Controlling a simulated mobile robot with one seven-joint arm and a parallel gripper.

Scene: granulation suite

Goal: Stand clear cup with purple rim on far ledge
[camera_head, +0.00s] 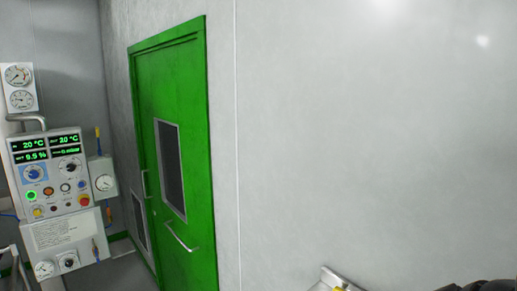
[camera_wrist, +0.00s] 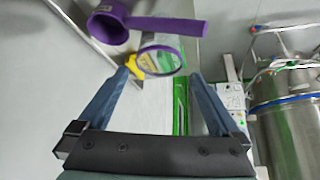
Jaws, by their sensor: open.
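The clear cup with a purple rim (camera_wrist: 162,60) is in the upper middle of the wrist view, its round rim facing me. My gripper (camera_wrist: 158,75) is open, with one blue-grey finger on each side of the cup's lower part. I cannot tell whether the fingers touch it. The cup is not clearly visible in the head view. A metal ledge (camera_head: 338,277) shows partly at the bottom edge of the head view; I cannot tell whether it is the far ledge.
A purple scoop-like vessel with a long handle (camera_wrist: 170,26) is just above the cup. A yellow item (camera_wrist: 133,64) is beside the cup's left side. A steel vessel (camera_wrist: 288,125) stands at right. The head view shows a green door (camera_head: 180,150) and a control panel (camera_head: 52,175).

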